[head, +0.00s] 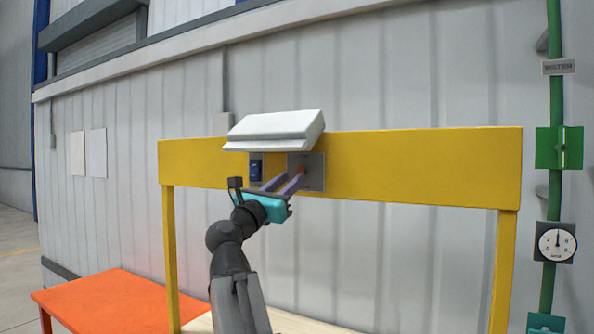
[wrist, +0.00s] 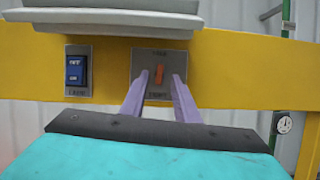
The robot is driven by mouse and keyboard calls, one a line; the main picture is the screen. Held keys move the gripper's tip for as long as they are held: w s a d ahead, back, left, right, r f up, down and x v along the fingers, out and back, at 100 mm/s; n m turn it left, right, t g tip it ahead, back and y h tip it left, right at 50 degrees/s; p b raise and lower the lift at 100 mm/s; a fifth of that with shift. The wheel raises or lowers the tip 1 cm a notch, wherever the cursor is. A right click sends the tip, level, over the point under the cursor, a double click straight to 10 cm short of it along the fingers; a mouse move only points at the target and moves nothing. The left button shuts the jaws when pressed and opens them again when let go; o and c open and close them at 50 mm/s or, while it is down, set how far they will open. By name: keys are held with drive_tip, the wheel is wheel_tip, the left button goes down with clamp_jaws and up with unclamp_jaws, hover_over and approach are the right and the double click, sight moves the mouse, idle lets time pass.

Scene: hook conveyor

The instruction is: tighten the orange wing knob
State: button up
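The orange wing knob (wrist: 159,74) stands roughly upright on a grey square plate (wrist: 151,57) with small lettering above and below it. The plate is on the yellow beam. In the head view the knob (head: 301,169) shows small at the tips of my gripper's fingers. My gripper (wrist: 160,82) has two purple fingers, open, one on each side of the knob in the wrist view. A gap shows between each finger and the knob. I cannot tell how far the fingertips are from the plate.
A blue rocker switch (wrist: 76,71) sits left of the knob plate. A white hood (head: 278,128) juts out just above both. An orange table (head: 110,303) stands at lower left. A green pipe with a gauge (head: 556,243) is at the right.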

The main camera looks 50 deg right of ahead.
sight(298, 172)
drive_tip(key=shift+p+x, duration=0.6)
drive_tip(key=shift+x, duration=1.75)
drive_tip(key=shift+a, duration=0.1)
clamp_jaws()
